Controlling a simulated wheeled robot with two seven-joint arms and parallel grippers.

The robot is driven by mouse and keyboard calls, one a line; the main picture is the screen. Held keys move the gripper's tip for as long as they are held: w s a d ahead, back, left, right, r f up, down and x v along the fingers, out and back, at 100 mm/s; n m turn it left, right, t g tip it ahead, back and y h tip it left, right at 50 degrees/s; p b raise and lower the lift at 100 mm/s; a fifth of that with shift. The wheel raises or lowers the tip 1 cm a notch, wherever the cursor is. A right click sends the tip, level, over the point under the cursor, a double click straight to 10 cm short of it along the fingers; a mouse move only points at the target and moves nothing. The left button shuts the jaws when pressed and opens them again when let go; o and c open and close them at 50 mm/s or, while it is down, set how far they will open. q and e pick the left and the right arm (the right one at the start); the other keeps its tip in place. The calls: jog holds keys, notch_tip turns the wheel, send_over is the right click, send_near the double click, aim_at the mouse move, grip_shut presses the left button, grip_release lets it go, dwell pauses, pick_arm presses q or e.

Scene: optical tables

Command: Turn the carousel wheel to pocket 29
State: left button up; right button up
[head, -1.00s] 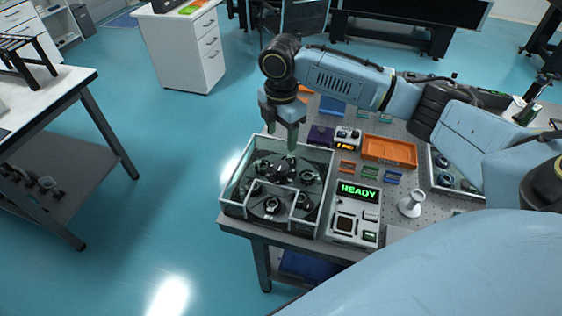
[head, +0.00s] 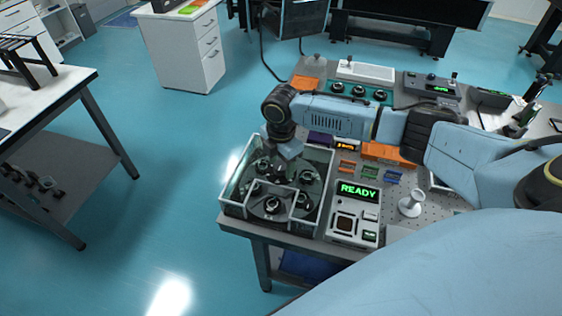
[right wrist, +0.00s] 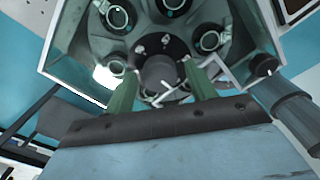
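The carousel wheel (head: 268,201) is a dark disc with several round pockets inside a clear-walled box (head: 237,213) at the table's near left corner. It also shows in the right wrist view (right wrist: 209,41), with a dark central hub and knob (right wrist: 158,70). My right gripper (head: 280,158) points down over the box, above the far part of the wheel. In the right wrist view my two green fingers (right wrist: 161,88) are spread apart, one toward each side of the knob. I cannot tell whether they touch it. Pocket numbers are too small to read. My left gripper is out of view.
A console (head: 343,225) reading READY in green stands right of the box, with a white stand (head: 410,203) beside it. Floor left of the table is clear.

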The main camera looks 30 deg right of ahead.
grip_shut()
